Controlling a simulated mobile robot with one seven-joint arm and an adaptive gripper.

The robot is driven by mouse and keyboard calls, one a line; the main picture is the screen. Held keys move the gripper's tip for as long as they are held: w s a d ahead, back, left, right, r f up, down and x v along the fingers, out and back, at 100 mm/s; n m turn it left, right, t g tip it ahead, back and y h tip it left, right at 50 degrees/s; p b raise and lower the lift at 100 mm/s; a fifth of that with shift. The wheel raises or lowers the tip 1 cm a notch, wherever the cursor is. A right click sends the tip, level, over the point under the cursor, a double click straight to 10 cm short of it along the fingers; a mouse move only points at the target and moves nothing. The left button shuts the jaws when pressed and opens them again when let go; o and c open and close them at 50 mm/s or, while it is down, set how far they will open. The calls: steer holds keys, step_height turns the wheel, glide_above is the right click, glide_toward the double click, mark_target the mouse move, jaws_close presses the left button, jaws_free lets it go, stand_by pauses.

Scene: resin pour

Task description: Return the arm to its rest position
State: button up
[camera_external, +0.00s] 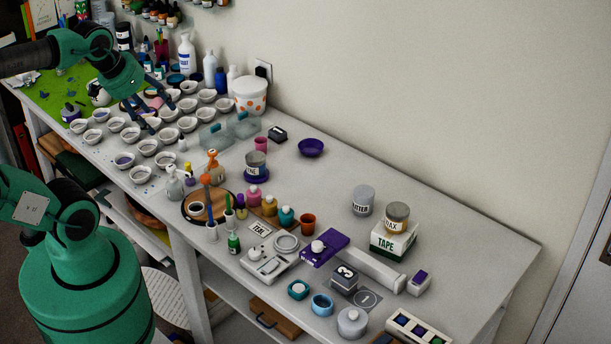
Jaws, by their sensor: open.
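My arm is green and dark grey and comes in from the left of the external view. My gripper (150,112) points down over the far left part of the table, above rows of small white cups (187,123). Its dark fingers are spread apart, and I see nothing held between them. Whether the fingertips touch any cup is too small to tell. My green base stands at the lower left, in front of the table.
The long white table (450,230) is crowded at left and centre. A wooden round board (189,209), small coloured bottles, a purple bowl (311,147) and a tape box (394,240) stand on it. Bottles line the back wall.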

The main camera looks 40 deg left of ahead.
steer(key=shift+f, duration=0.1)
step_height(320, 180, down, 2)
steer(key=b, duration=0.2)
steer(key=shift+f+b, duration=0.25)
steer(key=shift+b, duration=0.1)
